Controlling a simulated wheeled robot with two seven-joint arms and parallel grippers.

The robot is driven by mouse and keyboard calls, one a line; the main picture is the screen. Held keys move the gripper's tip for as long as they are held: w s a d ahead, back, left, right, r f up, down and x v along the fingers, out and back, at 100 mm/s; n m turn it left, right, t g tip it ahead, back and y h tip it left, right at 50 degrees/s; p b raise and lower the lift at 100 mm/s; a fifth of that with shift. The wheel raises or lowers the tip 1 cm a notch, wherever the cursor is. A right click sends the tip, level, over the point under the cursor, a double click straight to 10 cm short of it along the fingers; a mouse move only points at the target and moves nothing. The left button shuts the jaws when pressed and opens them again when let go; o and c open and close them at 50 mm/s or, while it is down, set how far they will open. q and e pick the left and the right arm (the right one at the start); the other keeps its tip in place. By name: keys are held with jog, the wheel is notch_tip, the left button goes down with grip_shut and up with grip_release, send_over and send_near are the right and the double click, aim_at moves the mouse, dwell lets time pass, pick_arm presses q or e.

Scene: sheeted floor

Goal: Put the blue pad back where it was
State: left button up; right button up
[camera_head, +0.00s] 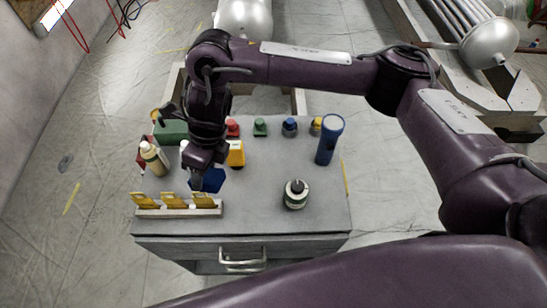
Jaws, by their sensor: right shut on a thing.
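The blue pad (209,180) is a dark blue piece at the left-middle of the grey cabinet top (260,200). My right gripper (203,176) reaches down to it from above and is shut on it. The gripper and wrist hide part of the pad, and I cannot tell whether it touches the surface. The pad is just behind a pale rack (180,212) that holds yellow pieces. My left gripper does not show.
Red (232,128), green (260,127), blue (290,127) and yellow (316,126) items line the back. The centre is clear.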

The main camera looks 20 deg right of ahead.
jog(key=w+d+r+n+t+p, duration=0.1)
jog(key=w+d, duration=0.2)
jog(key=d, duration=0.3)
jog(key=w+d+r+n+y, duration=0.1)
jog(key=w+d+r+n, duration=0.15)
jog(key=d, duration=0.45)
jog(key=w+d+r+t+p, duration=0.1)
jog(key=w+d, duration=0.3)
jog(key=d, duration=0.2)
notch_tip(320, 180, down, 15)
jog(key=shift+s+f+p, duration=0.1)
jog(key=shift+s+p, duration=0.05)
jog(key=shift+p, duration=0.9)
notch_tip(320, 180, down, 4)
jog(key=shift+f, duration=0.1)
jog(key=shift+s, duration=0.1)
jog(key=o, duration=0.9)
jog(key=shift+f, duration=0.1)
